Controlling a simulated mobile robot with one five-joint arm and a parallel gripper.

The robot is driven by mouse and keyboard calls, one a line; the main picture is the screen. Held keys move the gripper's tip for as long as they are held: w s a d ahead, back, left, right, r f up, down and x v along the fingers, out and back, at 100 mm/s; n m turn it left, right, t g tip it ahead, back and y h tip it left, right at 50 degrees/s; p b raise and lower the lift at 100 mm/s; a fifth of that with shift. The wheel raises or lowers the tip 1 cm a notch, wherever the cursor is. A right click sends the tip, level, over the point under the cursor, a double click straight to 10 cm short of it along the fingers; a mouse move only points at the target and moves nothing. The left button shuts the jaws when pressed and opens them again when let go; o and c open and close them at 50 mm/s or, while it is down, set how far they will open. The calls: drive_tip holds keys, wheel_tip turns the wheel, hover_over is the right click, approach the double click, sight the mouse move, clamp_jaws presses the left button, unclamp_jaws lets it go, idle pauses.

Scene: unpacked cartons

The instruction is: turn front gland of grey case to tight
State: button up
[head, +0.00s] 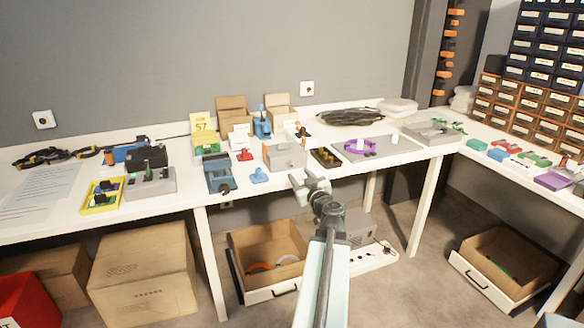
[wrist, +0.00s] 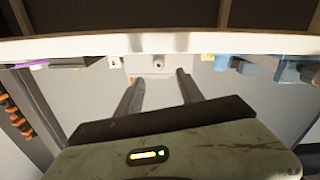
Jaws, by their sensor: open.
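The grey case (head: 284,156) is a small box near the front edge of the white table, in the middle of the head view. In the wrist view, which looks upside down, the grey case (wrist: 142,64) lies ahead between my fingers. Its front gland (wrist: 158,63) shows there as a small round knob with a dark centre. How tight it is cannot be told. My gripper (head: 308,180) is open and empty, in front of the case and apart from it. Its two fingers (wrist: 159,78) also show in the wrist view, spread to either side of the gland.
A blue device (head: 217,172) and a blue part (head: 259,176) lie left of the case. A black-and-yellow block (head: 326,157) and a grey plate with a purple ring (head: 361,146) are to its right. The white table edge (wrist: 90,47) crosses the wrist view. An open carton (head: 268,248) stands below.

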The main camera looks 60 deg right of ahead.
sight(292, 165)
drive_tip(key=x, duration=0.7)
drive_tip(key=shift+d, duration=0.2)
clamp_jaws()
